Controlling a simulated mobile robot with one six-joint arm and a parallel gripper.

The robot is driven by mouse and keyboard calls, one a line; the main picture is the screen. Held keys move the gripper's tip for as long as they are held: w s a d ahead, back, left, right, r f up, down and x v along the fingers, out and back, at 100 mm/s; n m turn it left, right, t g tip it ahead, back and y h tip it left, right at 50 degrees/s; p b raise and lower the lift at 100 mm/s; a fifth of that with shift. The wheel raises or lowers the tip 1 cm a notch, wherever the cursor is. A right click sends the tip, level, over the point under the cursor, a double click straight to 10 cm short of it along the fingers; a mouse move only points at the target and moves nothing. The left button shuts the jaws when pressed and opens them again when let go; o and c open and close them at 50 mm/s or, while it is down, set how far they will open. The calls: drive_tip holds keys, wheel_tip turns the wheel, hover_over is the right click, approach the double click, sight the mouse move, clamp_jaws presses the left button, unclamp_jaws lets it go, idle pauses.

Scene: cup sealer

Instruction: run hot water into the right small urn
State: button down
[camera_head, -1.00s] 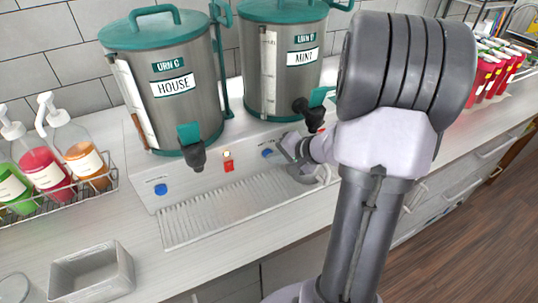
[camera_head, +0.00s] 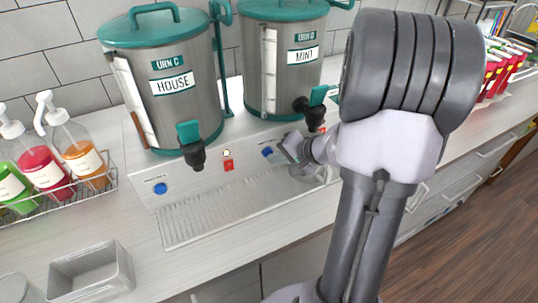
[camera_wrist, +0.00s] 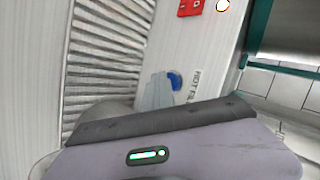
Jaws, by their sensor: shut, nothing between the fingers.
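The right urn (camera_head: 285,75), steel with a teal lid and a label reading MINT, stands on the machine's base. Its black tap (camera_head: 307,106) has a teal handle. A blue button (camera_head: 267,152) sits on the base's front below it; the wrist view shows a blue button (camera_wrist: 174,81) beside lettering that seems to read HOT FILL. My gripper (camera_head: 290,148) is shut and empty, just right of that button. In the wrist view its fingertips (camera_wrist: 157,90) are close to the button and overlap its edge; I cannot tell whether they touch it.
The left urn (camera_head: 175,85), labelled HOUSE, has its own blue button (camera_head: 160,188). A red switch (camera_head: 228,165) sits between the buttons under a pale round light (camera_head: 226,153). A ribbed drip tray (camera_head: 215,212) lies in front. Syrup bottles (camera_head: 45,165) stand left.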

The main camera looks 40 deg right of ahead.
drive_tip(key=shift+s+a, duration=0.15)
drive_tip(key=shift+s, duration=0.45)
drive_tip(key=shift+s+b, duration=0.1)
drive_tip(key=shift+b, duration=0.2)
drive_tip(key=shift+s+a+f+b, duration=0.15)
drive_tip(key=shift+s+b, duration=0.1)
drive_tip(key=shift+s, duration=0.4)
drive_tip(key=shift+s+a+r+b, duration=0.15)
drive_tip(key=shift+s+b, duration=0.15)
drive_tip(key=shift+s, duration=0.35)
drive_tip(key=shift+s+a+f+b, duration=0.15)
drive_tip(key=shift+s+b, duration=0.1)
drive_tip(key=shift+s, duration=0.4)
drive_tip(key=shift+s+a, duration=0.15)
drive_tip(key=shift+s, duration=0.25)
drive_tip(key=shift+a, duration=0.1)
